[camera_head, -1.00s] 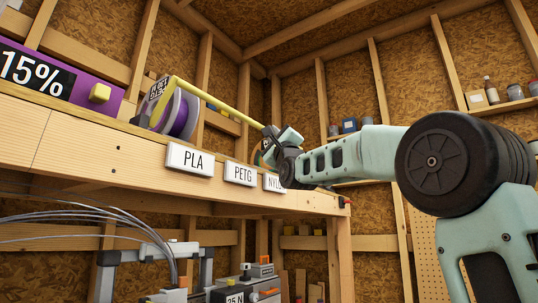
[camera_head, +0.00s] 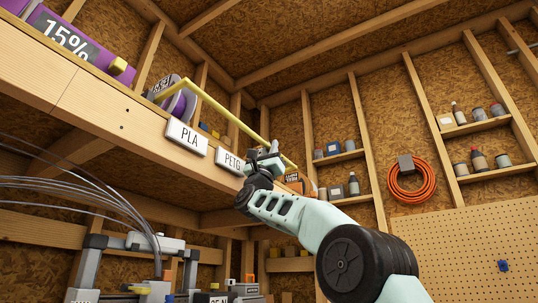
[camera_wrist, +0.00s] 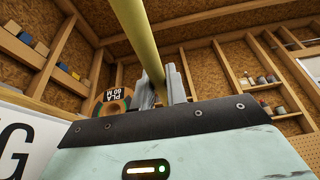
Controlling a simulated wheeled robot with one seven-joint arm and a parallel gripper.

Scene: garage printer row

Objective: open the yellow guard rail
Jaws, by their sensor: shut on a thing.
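The yellow guard rail (camera_head: 225,111) is a long thin bar running above the front of the wooden shelf (camera_head: 95,98), past the spool. My gripper (camera_head: 266,150) is at the rail toward its right-hand part, above the shelf edge near the PETG label. In the wrist view the rail (camera_wrist: 137,35) comes down from the top and passes between the two grey fingers (camera_wrist: 162,87), which are shut on it. The rail's hinge or latch cannot be made out.
A purple box marked 15% (camera_head: 65,37) and a purple spool (camera_head: 180,104) stand on the shelf. PLA (camera_head: 187,138) and PETG (camera_head: 229,160) labels hang on its front. Printers (camera_head: 150,250) with cables are below. An orange hose (camera_head: 411,185) hangs on the wall.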

